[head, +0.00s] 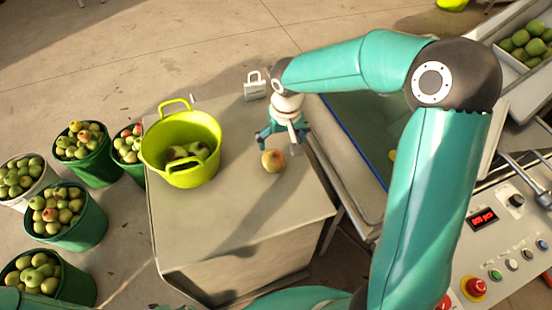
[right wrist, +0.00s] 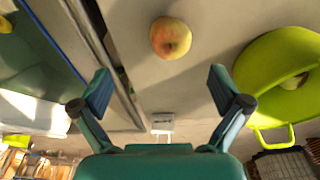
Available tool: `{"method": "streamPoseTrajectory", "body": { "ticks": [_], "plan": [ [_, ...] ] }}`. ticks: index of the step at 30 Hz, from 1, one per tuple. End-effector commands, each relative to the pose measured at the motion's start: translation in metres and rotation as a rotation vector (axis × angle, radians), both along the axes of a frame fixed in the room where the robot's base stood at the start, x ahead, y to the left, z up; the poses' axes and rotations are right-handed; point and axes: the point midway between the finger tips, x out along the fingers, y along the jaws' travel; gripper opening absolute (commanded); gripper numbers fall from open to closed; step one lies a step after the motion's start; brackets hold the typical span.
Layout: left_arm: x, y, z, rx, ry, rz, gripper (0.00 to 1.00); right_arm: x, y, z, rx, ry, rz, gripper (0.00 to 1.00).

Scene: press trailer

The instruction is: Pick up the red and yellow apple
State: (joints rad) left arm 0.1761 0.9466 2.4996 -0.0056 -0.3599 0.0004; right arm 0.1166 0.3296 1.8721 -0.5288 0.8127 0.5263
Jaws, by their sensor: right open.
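The red and yellow apple (head: 273,160) sits on the grey table top (head: 237,232), to the right of the yellow-green bucket (head: 206,130). My right gripper (head: 284,142) is just behind the apple in the head view, open and empty. In the right wrist view the apple (right wrist: 171,38) lies ahead of the open fingers (right wrist: 160,88), centred between them and apart from both. My left gripper is not in view.
The bucket holds a few apples. A padlock-shaped white object (head: 255,88) stands at the table's back edge. A blue-edged trough (head: 345,120) lies right of the table. Green buckets of apples (head: 72,235) stand on the floor at left. The table's front is clear.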

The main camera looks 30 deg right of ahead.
Motion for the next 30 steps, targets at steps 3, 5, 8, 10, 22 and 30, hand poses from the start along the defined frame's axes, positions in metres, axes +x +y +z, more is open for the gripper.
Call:
{"method": "streamPoseTrajectory", "body": {
  "ticks": [3,5,8,10,22,30],
  "plan": [
    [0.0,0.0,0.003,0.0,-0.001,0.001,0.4,0.006,0.003,-0.029,0.002,0.007,0.009,0.99],
    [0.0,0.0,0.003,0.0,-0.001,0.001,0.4,0.008,0.004,-0.04,0.002,0.006,0.012,0.99],
    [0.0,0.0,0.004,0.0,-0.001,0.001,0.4,0.012,0.004,-0.056,0.001,0.004,0.015,0.99],
    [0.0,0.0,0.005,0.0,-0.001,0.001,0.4,0.014,0.005,-0.064,0.001,0.003,0.016,0.99],
    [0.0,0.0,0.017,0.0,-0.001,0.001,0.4,0.025,0.011,-0.097,0.003,0.005,0.021,0.99],
    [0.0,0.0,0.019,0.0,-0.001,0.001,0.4,0.03,0.01,-0.122,0.002,0.0,0.019,0.99]
  ]
}}
